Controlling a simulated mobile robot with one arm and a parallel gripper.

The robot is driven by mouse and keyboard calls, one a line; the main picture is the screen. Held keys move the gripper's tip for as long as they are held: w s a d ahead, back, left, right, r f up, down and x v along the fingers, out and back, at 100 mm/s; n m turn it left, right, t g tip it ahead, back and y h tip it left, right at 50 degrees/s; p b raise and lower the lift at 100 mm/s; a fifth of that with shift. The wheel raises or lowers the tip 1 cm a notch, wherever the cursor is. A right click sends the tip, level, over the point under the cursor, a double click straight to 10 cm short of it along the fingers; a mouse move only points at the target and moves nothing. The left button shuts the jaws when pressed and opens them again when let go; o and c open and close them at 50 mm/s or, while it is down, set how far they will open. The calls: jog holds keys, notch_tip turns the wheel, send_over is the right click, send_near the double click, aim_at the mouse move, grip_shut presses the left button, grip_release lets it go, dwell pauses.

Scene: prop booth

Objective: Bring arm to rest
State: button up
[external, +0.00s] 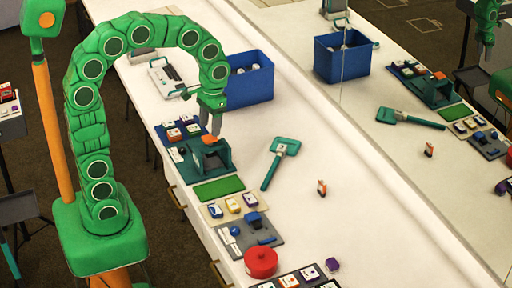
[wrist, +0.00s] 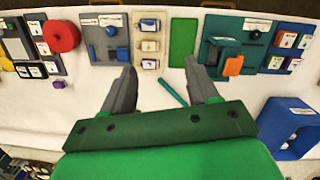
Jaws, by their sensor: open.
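My green arm arches over the white counter (external: 330,215) in the external view. My gripper (external: 215,122) points down above the teal station with an orange part (external: 215,157), near the blue bin (external: 250,84). In the wrist view my gripper (wrist: 161,82) has its two grey fingers spread apart with nothing between them. The teal station (wrist: 226,52) shows beyond the right finger. A teal tool with a long handle (external: 272,172) lies on the counter. Only part of its handle (wrist: 172,90) shows in the wrist view; my gripper hides the rest.
A row of panels runs along the counter edge, with a green mat (external: 219,189), a grey panel (external: 250,236) and a red round container (external: 261,262). A small orange-and-white item (external: 321,188) and a purple block (external: 332,264) lie loose. A mirror (external: 430,110) lines the right side.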

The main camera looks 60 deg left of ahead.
jog(key=s+d+f+m, duration=0.1)
jog(key=s+f+m, duration=0.1)
jog(key=s, duration=2)
jog(key=shift+d+f, duration=0.15)
jog(key=shift+f, duration=0.15)
